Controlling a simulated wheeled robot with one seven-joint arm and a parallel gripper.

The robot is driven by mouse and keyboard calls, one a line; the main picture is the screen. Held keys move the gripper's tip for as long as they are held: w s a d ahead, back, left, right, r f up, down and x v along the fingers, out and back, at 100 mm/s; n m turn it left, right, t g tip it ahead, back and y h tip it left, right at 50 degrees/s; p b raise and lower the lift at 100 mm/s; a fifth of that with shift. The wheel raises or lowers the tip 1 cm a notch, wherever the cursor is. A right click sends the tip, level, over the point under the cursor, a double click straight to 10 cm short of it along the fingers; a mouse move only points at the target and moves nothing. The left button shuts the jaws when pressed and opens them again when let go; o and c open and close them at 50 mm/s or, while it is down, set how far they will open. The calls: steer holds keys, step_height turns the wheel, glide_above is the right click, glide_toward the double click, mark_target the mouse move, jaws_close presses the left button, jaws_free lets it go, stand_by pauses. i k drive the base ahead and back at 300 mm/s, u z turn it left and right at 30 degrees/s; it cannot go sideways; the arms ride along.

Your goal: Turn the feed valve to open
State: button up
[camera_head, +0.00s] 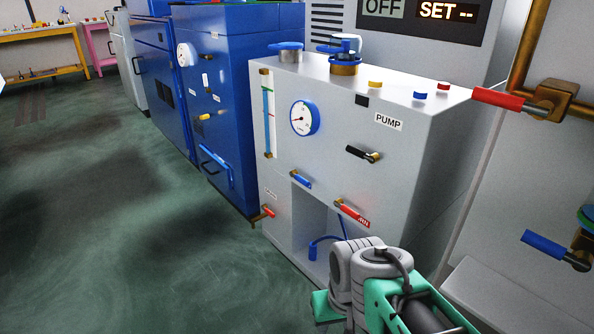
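The grey pump unit (350,110) carries a PUMP label and several lever valves. No label reading "feed" is legible, so I cannot tell which lever is the feed valve. A red lever (349,211) with small unreadable lettering slopes down to the right on the front. A blue lever (301,179) sits up and left of it. A small red lever (268,211) is at the lower left under a tiny label. A black lever (358,152) is below the PUMP label. My grey and green arm reaches in at the bottom right; its gripper fingers do not show.
A round gauge (304,118) is on the pump's front. Blue cabinets (228,90) stand to the left. A red-handled valve (498,98) and a blue-handled valve (543,243) project at the right. The green floor (110,200) at left is clear.

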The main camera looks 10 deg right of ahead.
mark_target(301, 180)
steer(key=u, duration=0.55)
steer(key=i, duration=0.6)
steer(key=u, duration=0.4)
